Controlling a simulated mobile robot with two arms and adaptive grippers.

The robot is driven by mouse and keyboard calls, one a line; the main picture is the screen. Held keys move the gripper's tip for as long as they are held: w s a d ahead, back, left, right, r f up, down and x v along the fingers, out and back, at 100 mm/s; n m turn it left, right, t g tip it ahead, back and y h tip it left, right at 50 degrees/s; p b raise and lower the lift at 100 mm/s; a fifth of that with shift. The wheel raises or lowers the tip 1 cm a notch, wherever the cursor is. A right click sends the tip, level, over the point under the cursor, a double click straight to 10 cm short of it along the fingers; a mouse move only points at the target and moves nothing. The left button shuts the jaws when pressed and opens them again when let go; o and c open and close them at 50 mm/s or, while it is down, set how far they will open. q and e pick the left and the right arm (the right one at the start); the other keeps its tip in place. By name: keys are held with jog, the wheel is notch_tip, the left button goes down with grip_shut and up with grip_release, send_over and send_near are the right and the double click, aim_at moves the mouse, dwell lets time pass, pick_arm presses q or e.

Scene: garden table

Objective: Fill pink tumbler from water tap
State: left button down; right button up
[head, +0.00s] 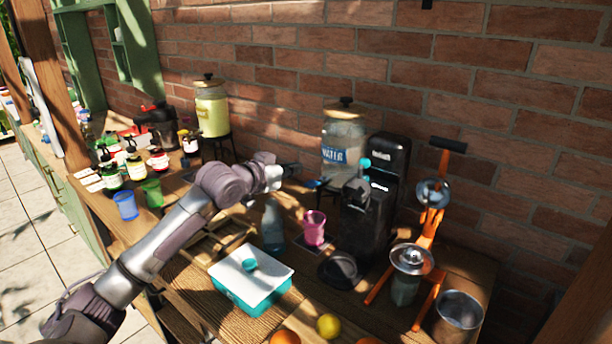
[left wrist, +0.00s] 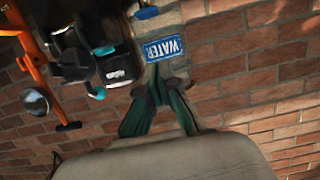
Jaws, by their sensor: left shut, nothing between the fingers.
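The pink tumbler (head: 314,228) stands upright on the wooden table, below and in front of the glass water dispenser (head: 342,133), which has a blue WATER label. A blue tap (head: 318,183) shows low on the dispenser's front, above the tumbler. My left gripper (head: 291,170) is shut and empty, just left of the tap. In the left wrist view, which is upside down, its fingers (left wrist: 158,88) meet in front of the dispenser (left wrist: 168,35), with the blue tap (left wrist: 147,12) apart from them. The tumbler's contents cannot be made out. My right gripper is not seen.
A black coffee machine (head: 385,185) and an orange press (head: 432,215) stand right of the tumbler. A bluish bottle (head: 273,228) stands to its left. A teal box with a white lid (head: 250,272) is in front. A brick wall (head: 480,80) closes the back.

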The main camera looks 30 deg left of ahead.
pick_arm(q)
jog(key=p, duration=0.2)
send_over(315, 183)
jog(key=s, duration=0.3)
jog(key=f, duration=0.5)
jog(key=shift+w+a+f+p, duration=0.1)
jog(key=shift+a+f+p, duration=0.1)
jog(key=shift+a+p, duration=0.2)
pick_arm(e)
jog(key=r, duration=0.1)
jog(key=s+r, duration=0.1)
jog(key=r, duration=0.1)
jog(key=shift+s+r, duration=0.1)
pick_arm(q)
jog(key=f+t+b, duration=0.1)
jog(key=b, duration=0.3)
jog(key=f+t+b, duration=0.2)
jog(key=b, duration=0.3)
jog(key=shift+s+t, duration=0.3)
jog(key=shift+s, duration=0.05)
jog(key=shift+r, duration=0.25)
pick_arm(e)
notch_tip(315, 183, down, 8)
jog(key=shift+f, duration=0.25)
